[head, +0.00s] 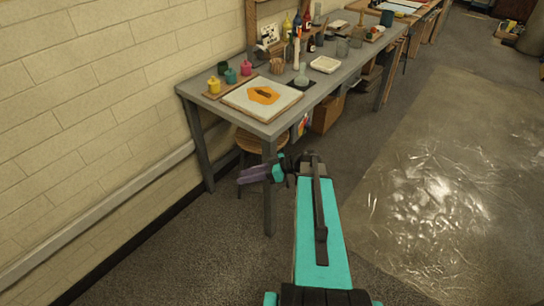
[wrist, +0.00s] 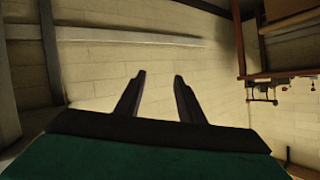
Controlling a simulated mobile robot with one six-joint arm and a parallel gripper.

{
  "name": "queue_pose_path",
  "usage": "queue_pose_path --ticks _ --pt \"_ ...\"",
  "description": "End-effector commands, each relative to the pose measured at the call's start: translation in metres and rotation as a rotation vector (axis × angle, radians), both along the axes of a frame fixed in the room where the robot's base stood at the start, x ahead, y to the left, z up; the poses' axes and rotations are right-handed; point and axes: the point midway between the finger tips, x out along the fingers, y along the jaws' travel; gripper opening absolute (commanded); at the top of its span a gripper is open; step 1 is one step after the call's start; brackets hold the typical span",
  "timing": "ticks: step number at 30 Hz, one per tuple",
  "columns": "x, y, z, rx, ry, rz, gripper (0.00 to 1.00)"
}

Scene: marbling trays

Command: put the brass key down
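I cannot make out a brass key in either view. My gripper (wrist: 159,78) shows in the wrist view with its two dark fingers apart and only the pale brick wall between them. In the head view, my gripper (head: 247,175) is beside the near end of the grey table (head: 331,83), lower in the picture than the tabletop. Its purple fingers point left toward the wall. No object shows in its grasp.
A white tray (head: 284,103) with an orange patch and a small dark shape lies at the table's near end. Pots, bottles and a small white tray (head: 325,64) stand behind it. A stool (head: 257,139) is under the table. Shiny sheeting (head: 450,190) covers floor at right.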

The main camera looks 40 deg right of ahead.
Motion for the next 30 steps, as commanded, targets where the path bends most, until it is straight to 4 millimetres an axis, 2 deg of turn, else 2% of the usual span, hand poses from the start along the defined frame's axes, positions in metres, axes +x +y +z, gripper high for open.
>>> queue_pose_path --ticks 1,3,8,14,21,27,30 --pt "0.0 0.022 -0.012 0.004 0.029 0.033 0.35" --pt "-0.002 0.048 -0.026 0.006 0.071 0.071 0.35" --pt "-0.013 0.106 -0.062 0.004 0.18 0.159 0.35" --pt "-0.041 0.172 -0.106 -0.019 0.336 0.259 0.35" --pt "-0.094 0.238 -0.159 -0.084 0.558 0.36 0.35" --pt "-0.152 0.276 -0.202 -0.185 0.77 0.412 0.35" --pt "-0.185 0.287 -0.222 -0.259 0.889 0.418 0.35"
